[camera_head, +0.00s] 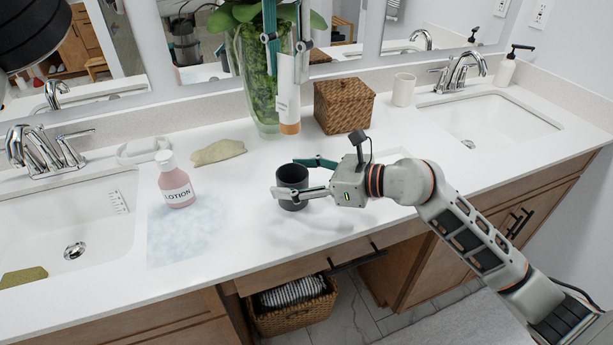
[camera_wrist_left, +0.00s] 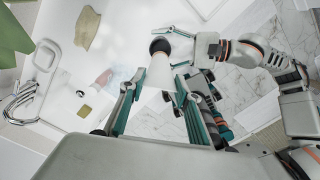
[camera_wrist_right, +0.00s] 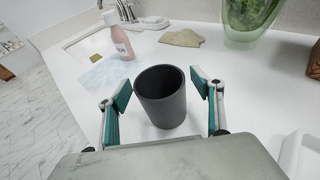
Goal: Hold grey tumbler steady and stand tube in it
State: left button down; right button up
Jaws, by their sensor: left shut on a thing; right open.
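The grey tumbler (camera_head: 292,201) stands upright on the white counter; its open mouth shows in the right wrist view (camera_wrist_right: 162,105). My right gripper (camera_head: 303,178) is open, with a finger on either side of the tumbler. In the right wrist view (camera_wrist_right: 160,88) gaps show between the pads and the tumbler. My left gripper (camera_head: 286,52) is shut on the tube (camera_head: 287,96), white with an orange cap. The tube hangs upright, cap down, and in the head view it appears above and behind the tumbler. In the left wrist view the tube (camera_wrist_left: 157,82) partly overlaps the tumbler (camera_wrist_left: 160,45).
A pink lotion bottle (camera_head: 176,186) stands on a pale blue cloth (camera_head: 185,235) to the left. A tan cloth (camera_head: 218,152), a green vase (camera_head: 258,95), a wicker box (camera_head: 343,105) and a white cup (camera_head: 403,90) stand behind. Sinks lie at both sides.

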aim_at(290, 126)
jog(key=shift+a, duration=0.15)
jog(key=c, duration=1.4)
pick_arm(q)
jog(key=shift+f, duration=6.2)
pick_arm(e)
jog(key=shift+o, duration=0.2)
pick_arm(q)
jog(key=c, duration=1.4)
grip_release()
notch_tip(290, 126, up, 12)
jog(key=shift+r, duration=0.1)
